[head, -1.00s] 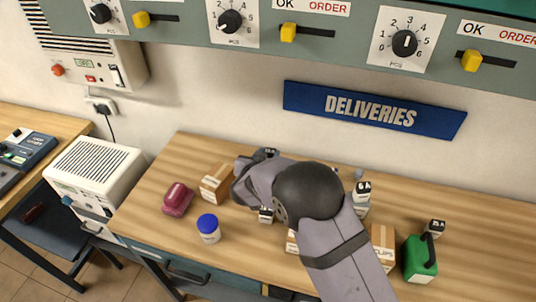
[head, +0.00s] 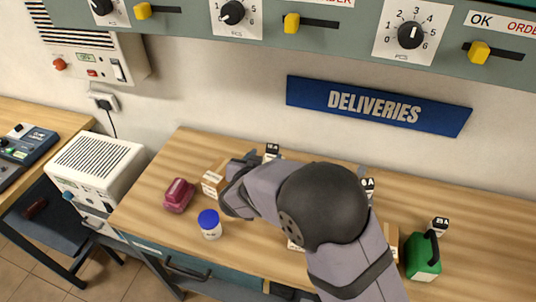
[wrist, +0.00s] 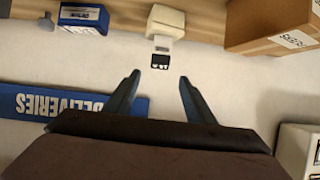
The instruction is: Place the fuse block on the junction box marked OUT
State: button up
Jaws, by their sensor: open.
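Several small pale blocks with black rating labels stand on the bench. One is at the back (head: 271,151), one right of my arm (head: 367,187), and one farther right (head: 440,226). I cannot tell which is the task's fuse block. In the wrist view, a cream block (wrist: 165,22) with a black label lies beyond the gap between my fingers. My gripper (wrist: 158,84) is open, with nothing between the fingertips. In the head view my arm hides most of the gripper and the bench middle. I cannot make out a box marked OUT.
A cardboard box (head: 213,182), a maroon object (head: 179,195) and a blue-lidded jar (head: 209,223) stand left of my arm. A green can (head: 422,256) is at right. In the wrist view, a blue labelled box (wrist: 83,17) is left of the cream block. The DELIVERIES sign (head: 379,106) hangs behind.

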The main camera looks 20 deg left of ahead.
jog(key=shift+v, duration=2.35)
jog(key=shift+d, duration=0.1)
